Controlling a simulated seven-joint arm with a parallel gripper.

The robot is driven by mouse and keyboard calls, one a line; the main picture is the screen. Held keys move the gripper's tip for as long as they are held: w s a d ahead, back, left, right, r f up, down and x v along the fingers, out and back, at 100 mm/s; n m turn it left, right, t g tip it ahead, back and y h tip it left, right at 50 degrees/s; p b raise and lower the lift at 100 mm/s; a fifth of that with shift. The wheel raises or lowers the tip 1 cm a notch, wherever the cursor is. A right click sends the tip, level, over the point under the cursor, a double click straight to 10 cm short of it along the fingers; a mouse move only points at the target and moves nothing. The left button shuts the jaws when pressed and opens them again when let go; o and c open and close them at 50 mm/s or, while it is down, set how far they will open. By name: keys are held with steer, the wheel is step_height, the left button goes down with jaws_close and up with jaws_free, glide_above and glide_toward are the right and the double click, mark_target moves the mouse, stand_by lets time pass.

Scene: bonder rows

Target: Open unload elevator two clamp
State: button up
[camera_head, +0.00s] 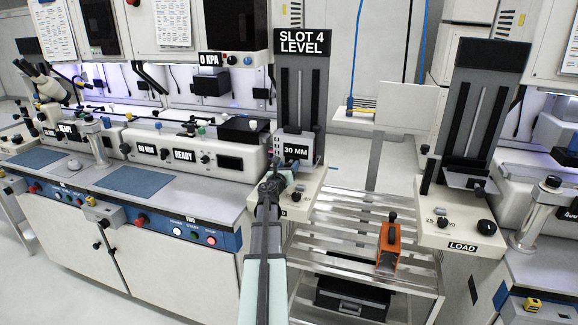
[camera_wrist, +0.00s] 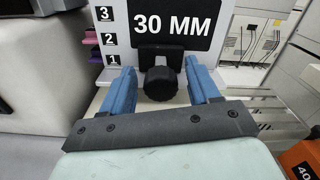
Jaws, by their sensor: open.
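The elevator (camera_head: 314,100) at the centre has a tall dark mast with a "SLOT 4 LEVEL" sign on top and a "30 MM" plate (camera_head: 296,151) lower down. In the wrist view the same "30 MM" plate (camera_wrist: 176,24) stands straight ahead, with a round black clamp knob (camera_wrist: 161,84) on a dark bracket below it. My gripper (camera_wrist: 162,78) is open, one blue finger on each side of the knob. Whether the fingers touch the knob cannot be told. In the head view my gripper (camera_head: 284,183) is over the elevator's base and hides the knob.
A second elevator marked "LOAD" (camera_head: 461,246) stands at the right. Between them a metal rack (camera_head: 345,205) holds an orange block (camera_head: 388,248), with a black box (camera_head: 350,299) below. A bench with machines (camera_head: 190,205) runs along the left.

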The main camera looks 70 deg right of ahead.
steer(key=shift+d, duration=1.05)
steer(key=shift+c, duration=0.2)
jaws_close()
